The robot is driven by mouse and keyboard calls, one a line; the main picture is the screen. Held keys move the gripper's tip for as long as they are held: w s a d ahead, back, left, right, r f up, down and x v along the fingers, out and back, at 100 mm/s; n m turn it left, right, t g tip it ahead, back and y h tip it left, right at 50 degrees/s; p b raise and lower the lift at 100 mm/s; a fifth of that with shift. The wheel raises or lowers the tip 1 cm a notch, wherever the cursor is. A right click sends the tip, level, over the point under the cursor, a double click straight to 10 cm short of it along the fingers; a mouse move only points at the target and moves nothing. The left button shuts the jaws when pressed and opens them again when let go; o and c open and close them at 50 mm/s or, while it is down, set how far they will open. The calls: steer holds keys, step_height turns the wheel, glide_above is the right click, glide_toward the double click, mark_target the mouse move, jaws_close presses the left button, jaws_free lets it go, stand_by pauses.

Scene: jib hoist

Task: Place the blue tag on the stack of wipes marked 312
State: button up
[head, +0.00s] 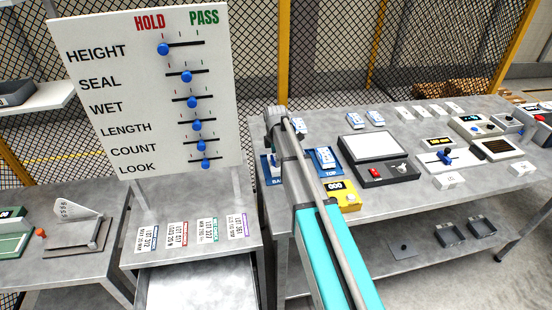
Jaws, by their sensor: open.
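The blue tag (147,238) appears to be the leftmost of the printed tags lying flat on the grey table at lower left; it has a dark blue edge. Blue-and-white packs that look like wipes lie on the right table: one in the blue TOP tray (325,159), a pair at the back (365,118), and one beside my arm (298,125). I cannot read a 312 on any pack. My arm (325,255) reaches up from the bottom across the right table's left end. No gripper fingers can be made out.
Tags with red (176,236), green (207,232) and purple (237,227) edges lie beside it. A HOLD/PASS slider board (150,90) stands behind them. The right table holds a yellow counter (342,196), a scale (380,170) and small devices.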

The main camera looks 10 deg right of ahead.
steer(key=shift+r, duration=0.1)
step_height(320, 180, up, 12)
steer(key=p, duration=1.2)
steer(key=shift+s, duration=0.1)
stand_by(0.7)
steer(key=s+m, duration=1.8)
steer(key=s, duration=0.9)
step_height(320, 180, down, 4)
steer(key=b, duration=0.4)
